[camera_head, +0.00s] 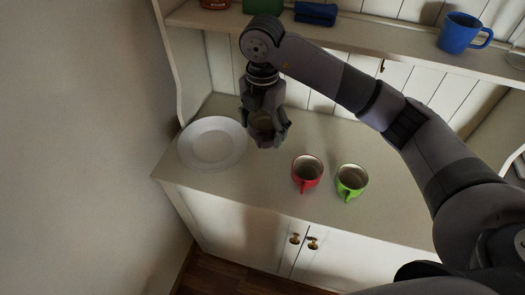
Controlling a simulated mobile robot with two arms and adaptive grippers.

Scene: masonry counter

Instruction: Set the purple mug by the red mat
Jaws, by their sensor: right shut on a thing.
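My right gripper (267,133) points down over the counter, between the white plate and the red mug. It is shut on the purple mug (265,143), which is mostly hidden by the fingers; a dark inside and a little purple show. I cannot tell whether the mug touches the counter. No red mat shows in this view. My left gripper is not in view.
The counter (235,186) holds a white plate (212,143) at left, a red mug (307,173) and a green mug (351,181). A shelf above (400,57) bears a blue mug (461,32) and a folded blue cloth (315,13). A wall bounds the left.

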